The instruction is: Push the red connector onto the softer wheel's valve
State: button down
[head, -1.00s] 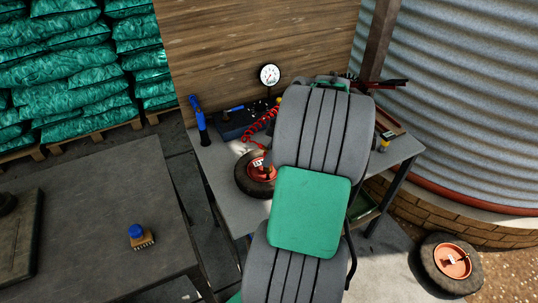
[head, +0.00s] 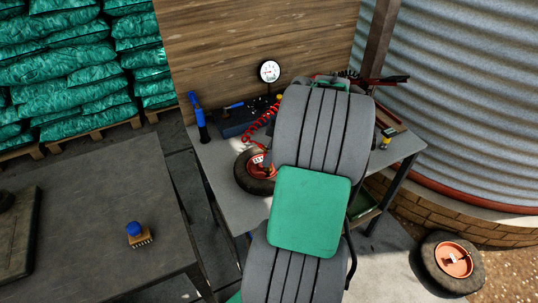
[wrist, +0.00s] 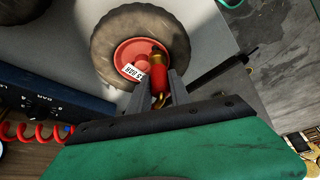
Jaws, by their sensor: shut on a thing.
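My gripper (wrist: 161,90) is shut on the red connector (wrist: 159,75), a red cylinder with brass ends, in the wrist view. The connector is over the red hub of a wheel (wrist: 104,50) with a dark tyre and a white label. I cannot tell whether the connector touches the valve, which is hidden. In the head view this wheel (head: 243,178) lies flat on the grey workbench, partly behind my arm. A second wheel (head: 430,265) with a red hub lies at the lower right, off the bench. The pictures do not show which wheel is softer.
A red coiled hose (head: 258,128) runs near a dark blue unit (head: 233,128) at the bench's back. A dark table (head: 90,225) with a blue-topped brush (head: 135,231) is at left.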

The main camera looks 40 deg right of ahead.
dwell(0.3)
jog(key=c, duration=0.6)
grip_release()
jog(key=shift+r+p, duration=3.15)
jog(key=shift+r, duration=0.85)
